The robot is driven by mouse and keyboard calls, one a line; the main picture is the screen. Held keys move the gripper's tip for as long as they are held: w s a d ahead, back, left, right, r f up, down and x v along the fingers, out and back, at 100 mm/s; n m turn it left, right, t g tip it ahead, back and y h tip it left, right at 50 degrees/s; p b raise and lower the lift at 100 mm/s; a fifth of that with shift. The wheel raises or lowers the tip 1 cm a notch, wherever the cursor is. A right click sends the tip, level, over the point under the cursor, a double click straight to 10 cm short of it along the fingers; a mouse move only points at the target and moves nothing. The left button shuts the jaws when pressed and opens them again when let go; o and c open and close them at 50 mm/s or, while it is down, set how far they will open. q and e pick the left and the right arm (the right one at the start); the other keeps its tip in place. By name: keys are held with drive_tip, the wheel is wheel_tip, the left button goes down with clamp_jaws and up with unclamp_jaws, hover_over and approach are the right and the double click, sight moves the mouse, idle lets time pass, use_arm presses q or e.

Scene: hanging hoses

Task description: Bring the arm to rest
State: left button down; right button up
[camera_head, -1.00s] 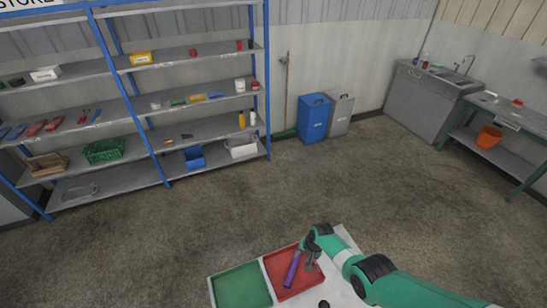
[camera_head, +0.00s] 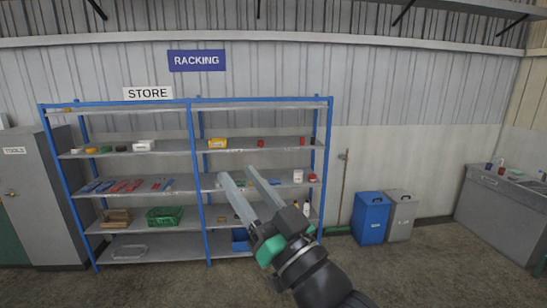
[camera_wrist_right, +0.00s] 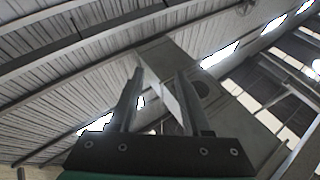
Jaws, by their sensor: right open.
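My right gripper (camera_head: 248,177) is raised in front of the racking in the head view. Its two long grey fingers point up and to the left, apart, with nothing between them. The right wrist view also shows the two fingers (camera_wrist_right: 160,85) spread and empty, with the roof behind them. My left gripper is in neither view.
Blue racking (camera_head: 193,215) with several loaded shelves stands behind the gripper. A blue bin (camera_head: 371,218) and a grey bin (camera_head: 402,217) stand to the right. A grey cabinet (camera_head: 32,190) is at the left and a sink unit (camera_head: 500,213) at the far right.

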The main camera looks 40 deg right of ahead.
drive_tip(key=s+a+r+n+t+y+p, duration=0.2)
drive_tip(key=s+a+r+t, duration=0.2)
drive_tip(key=s+r, duration=0.7)
drive_tip(key=shift+s+a+r+y, duration=0.4)
drive_tip(key=shift+s+a, duration=0.15)
drive_tip(key=shift+s, duration=0.25)
